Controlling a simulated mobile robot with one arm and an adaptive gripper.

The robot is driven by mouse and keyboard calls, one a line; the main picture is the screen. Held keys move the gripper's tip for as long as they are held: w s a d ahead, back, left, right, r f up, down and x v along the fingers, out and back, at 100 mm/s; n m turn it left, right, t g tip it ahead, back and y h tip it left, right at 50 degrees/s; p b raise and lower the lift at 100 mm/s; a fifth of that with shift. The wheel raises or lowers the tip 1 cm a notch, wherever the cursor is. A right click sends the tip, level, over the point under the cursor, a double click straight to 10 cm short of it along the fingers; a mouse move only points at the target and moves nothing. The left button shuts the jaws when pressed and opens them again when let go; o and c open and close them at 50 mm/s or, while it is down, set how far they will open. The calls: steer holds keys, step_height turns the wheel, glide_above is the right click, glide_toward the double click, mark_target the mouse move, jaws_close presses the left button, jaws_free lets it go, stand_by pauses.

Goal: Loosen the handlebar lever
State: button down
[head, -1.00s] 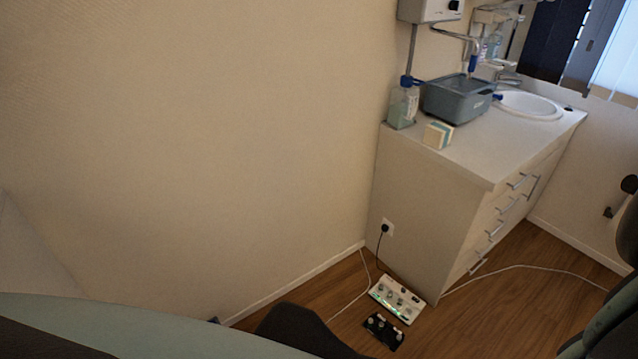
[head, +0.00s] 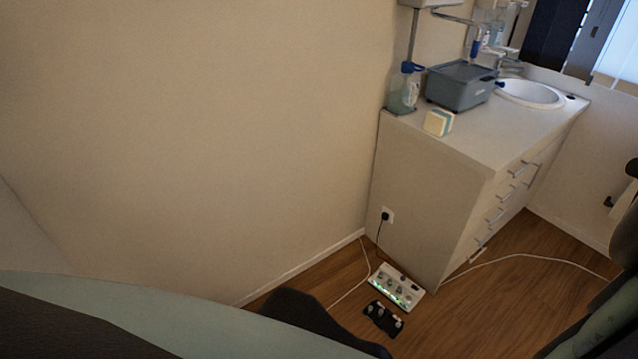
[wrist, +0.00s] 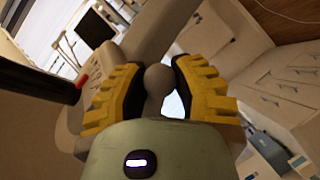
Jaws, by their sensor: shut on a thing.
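In the wrist view, my gripper (wrist: 160,92) has its two yellow-and-black fingers closed around a grey lever with a rounded end (wrist: 158,77). This looks like the handlebar lever. Its lower part disappears behind the pale green gripper housing. A beige-grey arm or bar (wrist: 165,28) runs behind it, and I cannot tell how the lever joins it. Neither my gripper nor the lever can be made out in the head view.
A white cabinet (head: 415,185) with a sink (head: 530,93), a grey-blue box (head: 460,87) and a bottle (head: 404,92) stands at the right. A white control box (head: 397,287) and a black pedal unit (head: 383,319) lie on the wood floor. Dark and pale green padded shapes fill the bottom foreground.

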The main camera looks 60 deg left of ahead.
steer(key=shift+s+d+r+n+g+p, duration=0.2)
steer(key=shift+s+r+n+g+p, duration=0.1)
steer(key=shift+r+n+g+p, duration=0.55)
steer(key=shift+s+d+r+n+g+h+p, duration=0.1)
steer(key=shift+s+r+n+g+h+p, duration=0.15)
steer(key=shift+n, duration=0.3)
steer(key=shift+d+r+n+g+h+p, duration=0.15)
steer(key=shift+n+g+h+p, duration=0.15)
steer(key=shift+n, duration=0.2)
steer(key=shift+s+d+r+n+g+h+p, duration=0.15)
steer(key=shift+r+n+g+h+p, duration=0.65)
steer(key=shift+n, duration=0.5)
steer(key=shift+r, duration=0.1)
steer(key=c, duration=0.7)
jaws_free()
steer(key=shift+s, duration=0.1)
steer(key=v, duration=0.7)
steer(key=shift+s+r, duration=0.1)
steer(key=shift+r, duration=0.05)
